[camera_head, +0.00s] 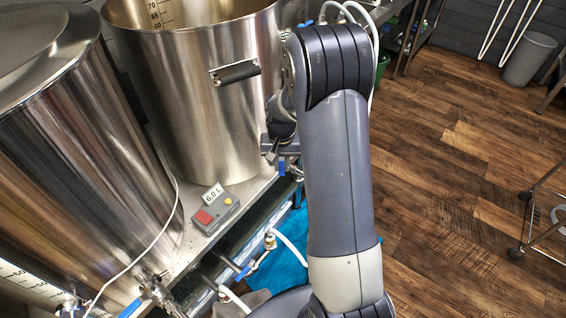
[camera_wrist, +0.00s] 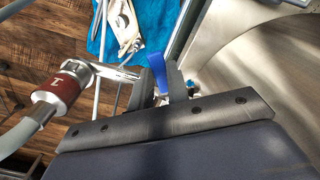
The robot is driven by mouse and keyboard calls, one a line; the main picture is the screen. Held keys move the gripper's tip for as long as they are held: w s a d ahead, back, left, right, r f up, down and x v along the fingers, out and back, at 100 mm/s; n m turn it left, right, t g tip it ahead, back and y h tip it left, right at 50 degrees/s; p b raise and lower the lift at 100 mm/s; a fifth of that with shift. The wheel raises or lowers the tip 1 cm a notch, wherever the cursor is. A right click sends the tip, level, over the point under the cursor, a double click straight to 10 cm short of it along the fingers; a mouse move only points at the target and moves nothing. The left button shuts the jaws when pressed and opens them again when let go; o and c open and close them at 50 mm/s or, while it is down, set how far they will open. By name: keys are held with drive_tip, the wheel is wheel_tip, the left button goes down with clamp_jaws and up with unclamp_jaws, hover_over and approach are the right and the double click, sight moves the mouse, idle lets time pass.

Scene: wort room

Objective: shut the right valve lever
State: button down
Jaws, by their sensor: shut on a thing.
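The right valve lever, a blue handle (camera_wrist: 157,68), stands between the two grey fingers of my gripper (camera_wrist: 160,88) in the wrist view. The fingers are closed on it. In the head view my gripper (camera_head: 276,153) is at the front right of the open steel kettle (camera_head: 215,110), low near the shelf edge. A bit of blue lever (camera_head: 281,166) shows just below the jaws there. My own arm covers much of that spot, and the valve body is mostly hidden.
A lidded steel kettle (camera_head: 75,150) stands at left. A grey control box (camera_head: 215,208) with a red button is on the shelf. A hose with a brown fitting (camera_wrist: 58,92) passes close to my gripper. Wooden floor at right is mostly clear.

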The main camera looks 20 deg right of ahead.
sight(282, 168)
drive_tip(key=c, duration=1.4)
unclamp_jaws()
drive_tip(key=shift+o, duration=0.2)
wheel_tip(282, 168, up, 11)
drive_tip(key=p, duration=0.1)
drive_tip(key=shift+p, duration=0.4)
drive_tip(key=shift+f, duration=0.1)
drive_tip(key=shift+c, duration=0.5)
